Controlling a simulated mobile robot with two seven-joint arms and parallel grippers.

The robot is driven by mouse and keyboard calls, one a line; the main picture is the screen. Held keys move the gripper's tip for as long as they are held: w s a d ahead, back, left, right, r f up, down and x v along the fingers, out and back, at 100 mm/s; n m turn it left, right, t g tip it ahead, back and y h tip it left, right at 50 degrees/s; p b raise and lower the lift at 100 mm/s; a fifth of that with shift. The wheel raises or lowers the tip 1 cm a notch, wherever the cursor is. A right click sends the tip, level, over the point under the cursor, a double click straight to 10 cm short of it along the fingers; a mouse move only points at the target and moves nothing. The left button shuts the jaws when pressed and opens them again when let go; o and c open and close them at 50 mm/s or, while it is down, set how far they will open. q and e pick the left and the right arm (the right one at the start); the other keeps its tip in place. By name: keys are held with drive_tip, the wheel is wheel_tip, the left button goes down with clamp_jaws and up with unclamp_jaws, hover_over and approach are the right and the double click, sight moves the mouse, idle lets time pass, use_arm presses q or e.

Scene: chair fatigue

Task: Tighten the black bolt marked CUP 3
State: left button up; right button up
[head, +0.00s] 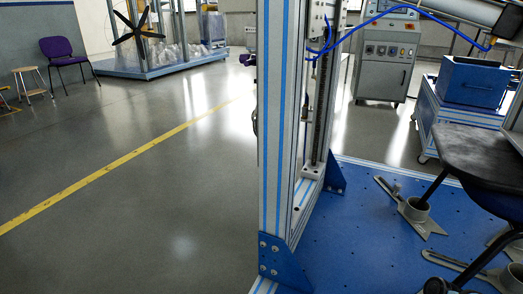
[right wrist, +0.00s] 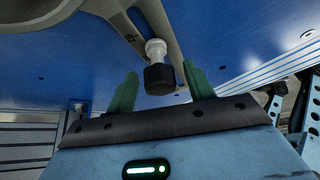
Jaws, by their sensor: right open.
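In the right wrist view a black bolt head (right wrist: 160,78) on a short pale shank sits at the end of a grey metal foot bracket (right wrist: 165,25) against the blue plate. No CUP 3 marking is readable on it. My right gripper (right wrist: 160,70) is open, its two green fingers on either side of the bolt head with a visible gap to each. In the head view, grey cup brackets (head: 415,209) lie on the blue base plate (head: 350,235) under the dark chair (head: 480,155). Neither gripper is visible in the head view.
An aluminium and blue upright frame (head: 280,120) stands in the middle, with a blue cable (head: 400,12) above right. A grey control cabinet (head: 385,60) and a blue box (head: 472,82) are behind.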

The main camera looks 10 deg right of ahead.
drive_tip(key=shift+w+n+g, duration=0.15)
drive_tip(key=shift+n+g, duration=0.45)
drive_tip(key=shift+n, duration=0.5)
drive_tip(key=shift+n+g, duration=0.4)
drive_tip(key=shift+n, duration=0.5)
drive_tip(key=shift+a+n+g+h, duration=0.1)
drive_tip(key=shift+n+g+h, duration=0.25)
drive_tip(key=shift+n, duration=0.35)
drive_tip(key=n+g, duration=0.1)
drive_tip(key=n, duration=0.1)
drive_tip(key=shift+n+h, duration=0.25)
drive_tip(key=shift+n, duration=0.05)
drive_tip(key=shift+c, duration=0.2)
